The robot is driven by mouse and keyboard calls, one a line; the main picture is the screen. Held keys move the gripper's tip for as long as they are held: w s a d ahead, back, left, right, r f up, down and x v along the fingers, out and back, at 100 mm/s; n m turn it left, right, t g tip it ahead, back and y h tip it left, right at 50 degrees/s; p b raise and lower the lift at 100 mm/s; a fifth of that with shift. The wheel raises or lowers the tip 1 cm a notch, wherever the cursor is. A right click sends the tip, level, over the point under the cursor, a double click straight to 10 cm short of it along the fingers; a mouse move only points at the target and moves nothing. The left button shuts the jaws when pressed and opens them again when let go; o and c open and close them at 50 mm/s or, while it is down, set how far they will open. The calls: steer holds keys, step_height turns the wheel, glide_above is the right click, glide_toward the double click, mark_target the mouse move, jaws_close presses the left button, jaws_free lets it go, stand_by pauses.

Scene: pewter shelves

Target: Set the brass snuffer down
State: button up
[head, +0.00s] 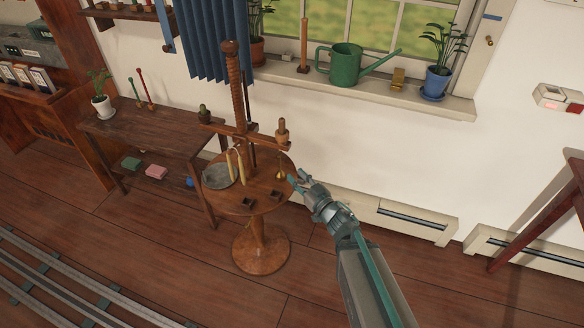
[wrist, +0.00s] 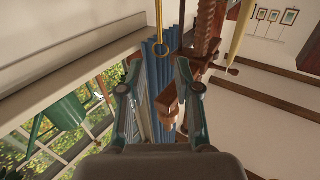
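The brass snuffer (head: 281,174) shows in the head view as a small brass cone on a thin stem, at the right side of the round wooden table (head: 247,207). Whether it hangs or rests there I cannot tell. In the wrist view its likely brass ring (wrist: 161,45) and rod show near the top centre, the rod running out of frame. My gripper (head: 291,179) is just right of the snuffer in the head view. In the wrist view my gripper (wrist: 160,68) has its fingers apart, with nothing held. The ring appears beyond the fingertips.
A wooden screw post (head: 233,85) with a crossbar (head: 250,138) rises over the table. Pale candles (head: 241,167), a grey dish (head: 218,176) and small dark blocks (head: 248,203) are close by. A window sill (head: 380,95) with plants and a green watering can (head: 345,66) stands behind.

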steer(key=s+d+f+m+g+h, duration=0.1)
steer(key=d+f+m+h, duration=0.3)
steer(key=d+f+h, duration=0.6)
steer(key=s+d+f+m+g+h, duration=0.1)
steer(key=s+d+f+g, duration=0.2)
steer(key=s+f, duration=0.4)
steer(key=s+d+f+m+g, duration=0.1)
steer(key=s+d+f+g, duration=0.25)
steer(key=f, duration=0.65)
steer(key=s+d+f+m+g, duration=0.1)
steer(key=s+f+g, duration=0.3)
steer(key=s, duration=0.5)
steer(key=s+f+g, duration=0.4)
steer(key=s, duration=0.6)
steer(key=s+a+g, duration=0.1)
steer(key=s+g, duration=0.2)
steer(key=s, duration=0.4)
steer(key=s+a+g+y, duration=0.1)
steer(key=s+a+g, duration=0.1)
steer(key=s, duration=0.4)
steer(key=shift+s+r+g+p, duration=0.3)
steer(key=shift+s+r+g, duration=0.1)
steer(key=shift+g, duration=0.25)
step_height(320, 180, up, 10)
steer(key=p, duration=1)
steer(key=shift+r, duration=0.25)
